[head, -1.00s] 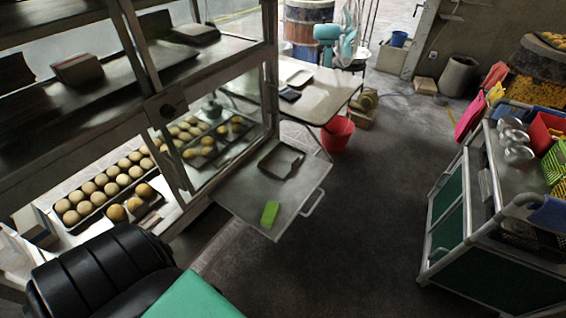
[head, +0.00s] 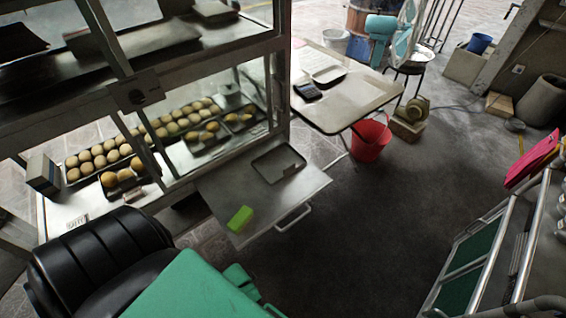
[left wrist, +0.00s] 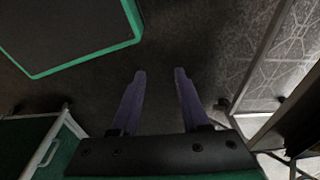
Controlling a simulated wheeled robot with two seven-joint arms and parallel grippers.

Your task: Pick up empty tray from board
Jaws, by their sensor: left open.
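The empty dark tray (head: 278,163) lies flat on the pull-out board (head: 222,188) at the front of the glass cabinet, in the head view. A small dark item seems to sit at its right edge. A green block (head: 240,219) lies on the board's near corner, apart from the tray. My left gripper (left wrist: 160,74) shows in the left wrist view, its two purple fingers apart with only dark floor between them. The tray does not show in that view. Neither gripper shows in the head view.
A black padded chair (head: 100,255) stands before the cabinet. Trays of buns (head: 100,160) fill the lower shelf. A table (head: 350,95) and red bucket (head: 370,140) stand beyond the board. A metal cart (head: 490,260) is at right, with open floor between.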

